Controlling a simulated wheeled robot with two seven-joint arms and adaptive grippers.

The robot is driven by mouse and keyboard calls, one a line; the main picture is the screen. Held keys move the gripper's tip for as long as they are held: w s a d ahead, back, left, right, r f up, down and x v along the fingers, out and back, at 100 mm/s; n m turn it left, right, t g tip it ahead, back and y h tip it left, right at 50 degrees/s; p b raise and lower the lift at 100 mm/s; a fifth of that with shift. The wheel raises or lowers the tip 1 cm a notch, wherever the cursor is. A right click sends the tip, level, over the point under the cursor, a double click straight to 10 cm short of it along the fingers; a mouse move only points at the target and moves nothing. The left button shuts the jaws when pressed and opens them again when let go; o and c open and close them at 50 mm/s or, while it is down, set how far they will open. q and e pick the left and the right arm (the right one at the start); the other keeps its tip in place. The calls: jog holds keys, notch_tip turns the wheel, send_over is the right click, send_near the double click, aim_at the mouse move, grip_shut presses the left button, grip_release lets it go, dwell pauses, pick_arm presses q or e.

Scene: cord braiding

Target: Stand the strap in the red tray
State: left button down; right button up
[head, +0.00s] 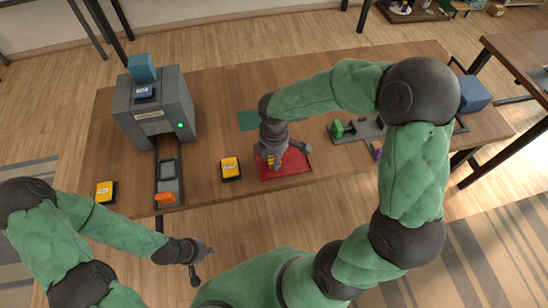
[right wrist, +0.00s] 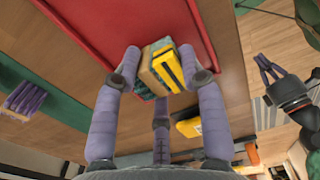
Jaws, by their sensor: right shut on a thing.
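The strap (right wrist: 165,68) appears as a small block with a yellow face, tan side and dark green patches. My right gripper (right wrist: 160,72) is shut on it, one finger on each side. In the head view the right gripper (head: 271,162) is over the left part of the red tray (head: 292,171), with a bit of yellow at its fingertips. The tray also fills the upper part of the right wrist view (right wrist: 85,40). Whether the strap touches the tray floor cannot be told. My left gripper (head: 202,264) is open and empty, off the table's front edge.
A yellow labelled box (head: 230,168) lies just left of the tray, another (head: 106,191) farther left. A grey machine (head: 152,112) with a green light stands at left. A green mat (head: 248,120) lies behind the tray. A grey holder (head: 352,134) with coloured pieces is at right.

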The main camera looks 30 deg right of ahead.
jog(key=o, duration=1.3)
jog(key=shift+c, duration=0.2)
notch_tip(320, 180, up, 12)
jog(key=p, duration=0.4)
